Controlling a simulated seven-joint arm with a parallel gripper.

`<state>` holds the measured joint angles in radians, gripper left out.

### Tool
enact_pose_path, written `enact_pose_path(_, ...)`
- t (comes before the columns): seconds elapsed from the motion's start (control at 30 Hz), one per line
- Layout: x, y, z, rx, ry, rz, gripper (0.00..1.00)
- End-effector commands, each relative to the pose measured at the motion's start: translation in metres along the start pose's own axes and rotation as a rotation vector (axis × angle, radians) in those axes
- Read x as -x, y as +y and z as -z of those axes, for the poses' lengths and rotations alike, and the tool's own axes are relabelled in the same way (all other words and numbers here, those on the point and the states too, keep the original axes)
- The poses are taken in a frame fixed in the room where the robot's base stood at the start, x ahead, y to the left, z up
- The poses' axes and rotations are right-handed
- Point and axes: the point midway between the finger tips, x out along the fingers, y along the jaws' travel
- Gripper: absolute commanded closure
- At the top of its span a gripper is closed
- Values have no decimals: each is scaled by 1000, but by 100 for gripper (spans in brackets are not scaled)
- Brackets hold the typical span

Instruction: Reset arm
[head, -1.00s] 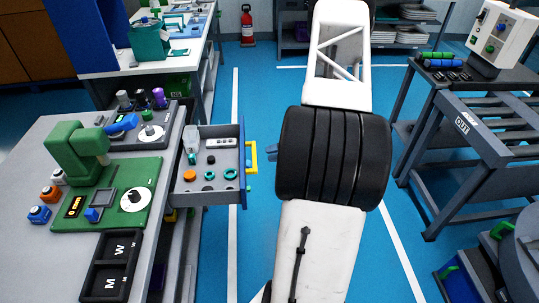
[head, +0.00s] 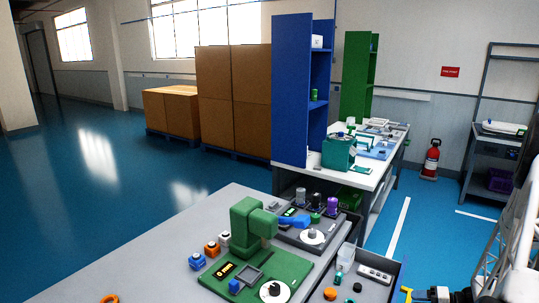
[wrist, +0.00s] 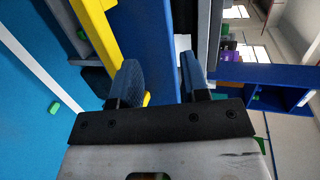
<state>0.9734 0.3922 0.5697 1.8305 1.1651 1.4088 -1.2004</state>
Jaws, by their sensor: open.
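My gripper (wrist: 160,78) is open in the wrist view, with its two blue-padded fingers apart and nothing held between them. The blue drawer front (wrist: 142,28) and its yellow handle (wrist: 96,28) lie just beyond the fingers. The left finger overlaps the handle in the picture; I cannot tell whether they touch. In the head view, the open grey drawer (head: 384,273) is at the bottom right, with its yellow handle (head: 405,293) at the edge. Part of my white arm (head: 497,250) shows at the right edge.
The workbench (head: 150,262) carries a green device (head: 243,228) and several coloured buttons. A blue shelf (head: 290,95), a second table with a teal box (head: 339,152) and a fire extinguisher (head: 431,160) stand behind. Open blue floor (head: 95,160) lies at left.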

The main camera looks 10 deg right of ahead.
Motion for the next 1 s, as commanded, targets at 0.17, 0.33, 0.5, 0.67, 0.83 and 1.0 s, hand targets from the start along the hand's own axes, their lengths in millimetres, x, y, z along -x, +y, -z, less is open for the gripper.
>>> enact_pose_path(0.17, -27, -53, -15, 8, -103, -81, 59)
enact_pose_path(0.33, -51, -98, -34, 16, -189, -165, 59)
enact_pose_path(0.5, -73, -140, -57, 28, -266, -255, 59)
enact_pose_path(0.67, -91, -177, -82, 47, -327, -343, 59)
enact_pose_path(0.83, -108, -213, -110, 73, -379, -439, 59)
enact_pose_path(1.0, -121, -246, -141, 105, -420, -536, 59)
